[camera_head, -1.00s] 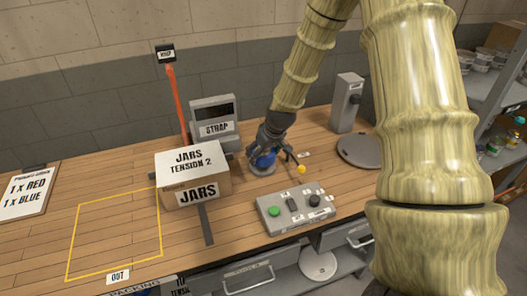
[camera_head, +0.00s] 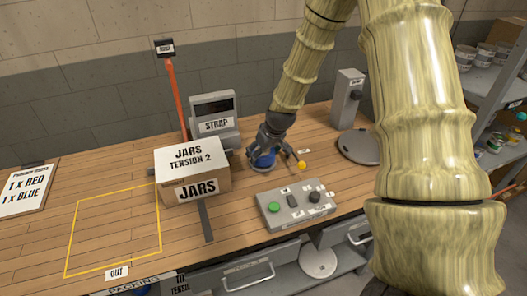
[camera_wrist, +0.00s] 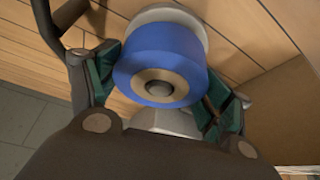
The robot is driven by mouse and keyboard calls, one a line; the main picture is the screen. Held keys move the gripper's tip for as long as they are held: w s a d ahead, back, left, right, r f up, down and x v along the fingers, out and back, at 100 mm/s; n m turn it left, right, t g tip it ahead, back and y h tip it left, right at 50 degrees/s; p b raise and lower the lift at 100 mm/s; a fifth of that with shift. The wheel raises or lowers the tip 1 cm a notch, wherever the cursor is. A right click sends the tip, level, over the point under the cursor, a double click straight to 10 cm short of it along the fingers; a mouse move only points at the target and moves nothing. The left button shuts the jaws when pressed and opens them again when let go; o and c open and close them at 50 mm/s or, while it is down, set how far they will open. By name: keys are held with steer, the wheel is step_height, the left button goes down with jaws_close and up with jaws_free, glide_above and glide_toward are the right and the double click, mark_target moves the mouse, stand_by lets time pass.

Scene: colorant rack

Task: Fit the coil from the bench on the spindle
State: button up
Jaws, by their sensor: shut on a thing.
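The blue coil (camera_head: 262,160) is on the bench side just right of the cardboard box in the head view. In the wrist view the coil (camera_wrist: 160,68) has a tan core with a dark grey round end, apparently the spindle tip (camera_wrist: 159,88), in its middle. A pale round flange (camera_wrist: 168,14) shows beyond the coil. How far down the coil sits cannot be told. My gripper (camera_head: 267,146) reaches down over the coil. In the wrist view its green-padded fingers (camera_wrist: 160,90) are shut on the coil from both sides.
The cardboard box (camera_head: 192,166) stands close left of my gripper. A yellow-knobbed lever (camera_head: 301,165) is close right. A button panel (camera_head: 295,206) lies in front, and the strap unit (camera_head: 213,118) stands behind. The yellow-outlined area (camera_head: 110,235) is clear.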

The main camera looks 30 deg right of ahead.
steer(key=shift+f+b, duration=0.35)
steer(key=shift+f, duration=0.35)
steer(key=o, duration=1.1)
steer(key=shift+r, duration=0.15)
steer(key=v, duration=1.1)
steer(key=shift+s+r, duration=0.25)
steer(key=shift+r, duration=0.1)
